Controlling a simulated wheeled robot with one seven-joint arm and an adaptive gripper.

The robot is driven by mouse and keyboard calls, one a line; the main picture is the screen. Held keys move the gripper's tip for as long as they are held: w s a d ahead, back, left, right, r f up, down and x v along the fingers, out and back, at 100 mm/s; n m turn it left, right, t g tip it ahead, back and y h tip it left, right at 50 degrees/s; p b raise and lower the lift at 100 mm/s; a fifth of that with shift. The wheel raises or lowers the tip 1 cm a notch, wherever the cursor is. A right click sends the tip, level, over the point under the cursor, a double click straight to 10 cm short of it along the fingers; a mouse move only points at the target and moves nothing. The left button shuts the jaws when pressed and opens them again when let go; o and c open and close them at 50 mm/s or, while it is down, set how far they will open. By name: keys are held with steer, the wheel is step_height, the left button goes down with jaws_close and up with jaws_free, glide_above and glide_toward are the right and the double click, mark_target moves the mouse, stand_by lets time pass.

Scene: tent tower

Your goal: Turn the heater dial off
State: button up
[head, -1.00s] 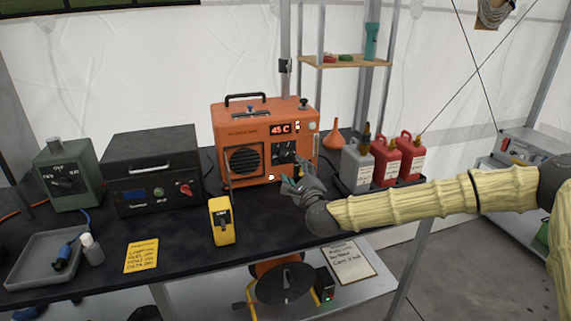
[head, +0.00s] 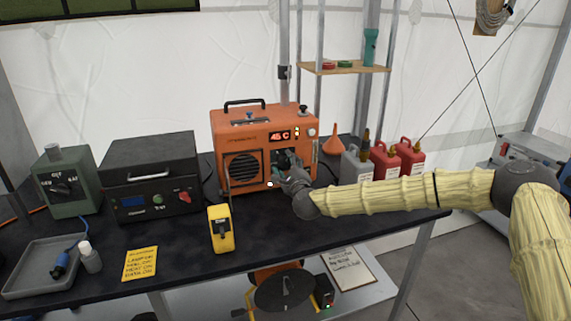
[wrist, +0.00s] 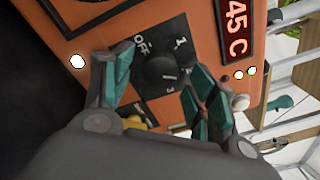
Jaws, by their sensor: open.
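The orange heater (head: 265,150) stands on the black table, its red display reading 45 C. It also shows in the wrist view (wrist: 200,22). Its round black dial (wrist: 163,72) sits on a black panel marked OFF, 1 and 3; some markings are hidden. The dial's light pointer line is turned away from OFF, toward the 3 side. My gripper (head: 286,168) is at the heater's front panel and covers most of the dial in the head view. In the wrist view my gripper (wrist: 158,78) is open, with its teal-padded fingers on either side of the dial. Contact cannot be told.
Right of the heater stand a grey can (head: 356,163) and red cans (head: 410,157), with an orange funnel (head: 334,140) behind. Left are a black box (head: 150,172) and a green switch unit (head: 68,182). A yellow device (head: 221,229) stands in front.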

steer(key=shift+w+a, duration=0.1)
steer(key=shift+w, duration=0.25)
steer(key=c, duration=1.1)
steer(key=shift+o, duration=0.3)
